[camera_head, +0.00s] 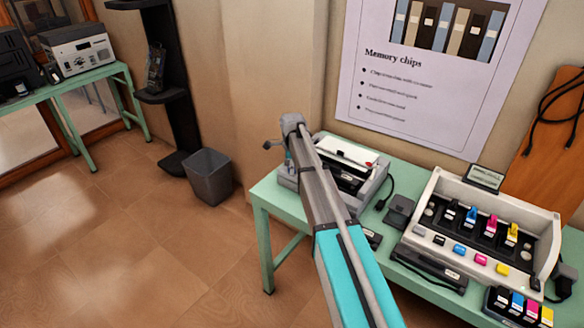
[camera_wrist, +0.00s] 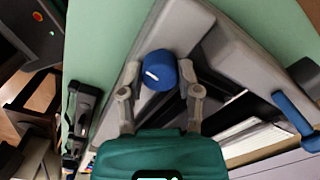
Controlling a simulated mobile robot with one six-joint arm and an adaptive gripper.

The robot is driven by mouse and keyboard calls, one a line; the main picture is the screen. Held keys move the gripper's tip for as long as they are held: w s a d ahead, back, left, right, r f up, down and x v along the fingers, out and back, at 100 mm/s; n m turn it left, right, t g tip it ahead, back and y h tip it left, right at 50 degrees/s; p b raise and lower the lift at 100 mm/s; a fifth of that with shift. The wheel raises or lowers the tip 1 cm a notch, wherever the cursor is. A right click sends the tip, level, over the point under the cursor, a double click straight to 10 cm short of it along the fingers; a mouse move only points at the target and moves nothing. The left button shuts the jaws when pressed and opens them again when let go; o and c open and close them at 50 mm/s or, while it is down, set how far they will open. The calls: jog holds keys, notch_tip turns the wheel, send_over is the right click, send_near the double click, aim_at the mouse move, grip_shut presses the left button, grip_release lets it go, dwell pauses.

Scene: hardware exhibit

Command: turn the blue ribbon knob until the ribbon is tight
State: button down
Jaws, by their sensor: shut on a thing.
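The blue knob (camera_wrist: 158,71) sits on the grey casing of a machine (camera_wrist: 205,20) and bears a short white mark, slanted in the wrist view. My gripper (camera_wrist: 160,82) is shut on it, with one finger on each side. In the head view the grey machine (camera_head: 372,190) stands at the left end of the green table, partly covered by my arm.
A second blue part (camera_wrist: 296,122) lies at the right of the wrist view. On the green table (camera_head: 262,192), a printer with coloured cartridges (camera_head: 425,200) stands to the right, with a small dark box (camera_head: 399,208) between. A grey bin (camera_head: 210,178) stands on the floor at left.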

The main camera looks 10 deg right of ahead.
jog(key=c, duration=0.6)
grip_release()
jog(key=shift+n, duration=0.4)
